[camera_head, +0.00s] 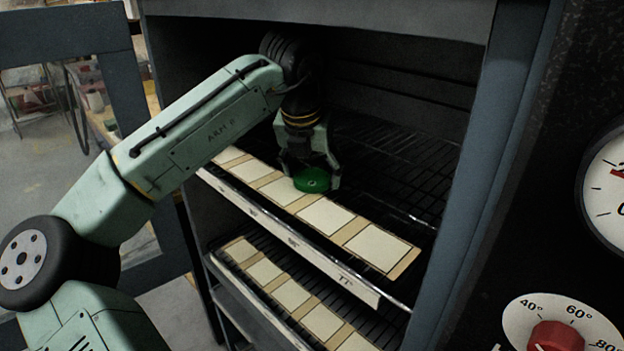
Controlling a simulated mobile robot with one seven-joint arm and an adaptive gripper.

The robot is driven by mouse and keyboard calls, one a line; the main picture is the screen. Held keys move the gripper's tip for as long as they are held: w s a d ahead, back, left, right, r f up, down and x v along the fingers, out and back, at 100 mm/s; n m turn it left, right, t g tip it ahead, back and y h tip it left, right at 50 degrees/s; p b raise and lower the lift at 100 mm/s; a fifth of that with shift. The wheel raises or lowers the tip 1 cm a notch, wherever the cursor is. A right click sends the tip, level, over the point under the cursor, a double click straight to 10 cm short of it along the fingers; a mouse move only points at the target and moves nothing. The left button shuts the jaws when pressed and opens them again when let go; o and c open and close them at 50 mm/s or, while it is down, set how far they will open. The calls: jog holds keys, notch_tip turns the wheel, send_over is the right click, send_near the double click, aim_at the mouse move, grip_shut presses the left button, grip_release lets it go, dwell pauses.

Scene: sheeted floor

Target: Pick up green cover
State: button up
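The green cover (313,180) is a small round disc near the front edge of the upper rack, by a row of pale square cards. My gripper (310,176) is directly above it, pointing down, with one finger on each side of the cover. The right finger is close against the cover's right edge. The left finger is partly behind or beside the cover's left edge. I cannot tell whether the fingers touch the cover or whether it is lifted off the rack.
The upper rack (405,165) is dark wire with free room behind the cards. A lower shelf (262,290) holds another card row. The cabinet's right post (470,200) stands close by. A red knob (556,337) and a gauge (606,190) are at the far right.

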jog(key=c, duration=1)
jog(key=shift+d+r+p, duration=0.15)
jog(key=shift+r+p, duration=0.05)
jog(key=shift+p, duration=0.15)
